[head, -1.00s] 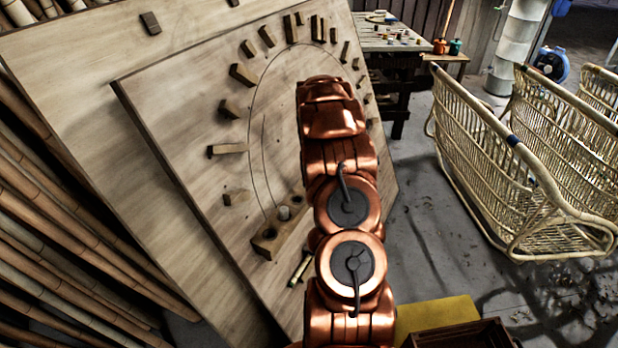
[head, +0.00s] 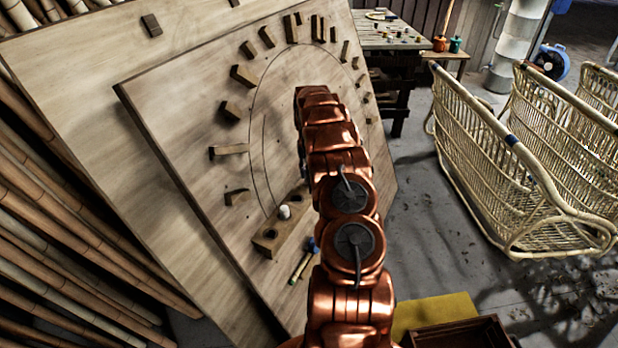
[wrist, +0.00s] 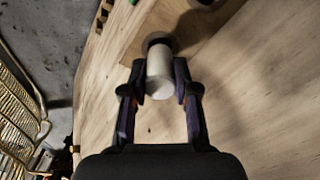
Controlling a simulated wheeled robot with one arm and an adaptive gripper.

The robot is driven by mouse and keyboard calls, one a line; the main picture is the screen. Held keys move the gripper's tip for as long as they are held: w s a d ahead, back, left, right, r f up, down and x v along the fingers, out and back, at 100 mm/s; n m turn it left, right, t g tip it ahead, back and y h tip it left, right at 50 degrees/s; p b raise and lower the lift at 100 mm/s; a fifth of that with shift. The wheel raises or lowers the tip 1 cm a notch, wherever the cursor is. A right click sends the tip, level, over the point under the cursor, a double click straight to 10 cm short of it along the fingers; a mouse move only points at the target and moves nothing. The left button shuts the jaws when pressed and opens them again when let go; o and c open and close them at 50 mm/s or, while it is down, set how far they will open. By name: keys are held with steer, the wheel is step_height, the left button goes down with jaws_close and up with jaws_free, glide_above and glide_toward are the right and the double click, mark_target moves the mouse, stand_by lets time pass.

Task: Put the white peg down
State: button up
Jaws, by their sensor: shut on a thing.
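In the wrist view my gripper (wrist: 160,92) is shut on a white peg (wrist: 160,70), one fingertip on each side. The peg's far end lines up with a dark round hole (wrist: 153,38) near the end of the wooden block (wrist: 140,22); I cannot tell whether it is inside. In the head view my copper arm hides the gripper and the held peg. There the wooden block (head: 268,243) sits low on the slanted board, and a white peg (head: 284,211) stands in its middle. A dark hole (head: 269,233) shows at its lower left.
The slanted board (head: 185,140) carries several wooden blocks around a drawn curve. Small tools (head: 303,262) lie beside the peg block. Bamboo poles (head: 60,230) stand at left. Rattan frames (head: 500,170) stand on the floor at right. A yellow mat (head: 435,312) lies low in front.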

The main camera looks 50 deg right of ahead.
steer(key=shift+f, duration=0.1)
step_height(320, 180, down, 2)
steer(key=shift+f+p, duration=0.25)
steer(key=shift+p, duration=0.35)
steer(key=shift+f, duration=0.4)
steer(key=shift+f, duration=0.2)
steer(key=o, duration=1)
steer(key=shift+c, duration=0.2)
steer(key=shift+r, duration=0.2)
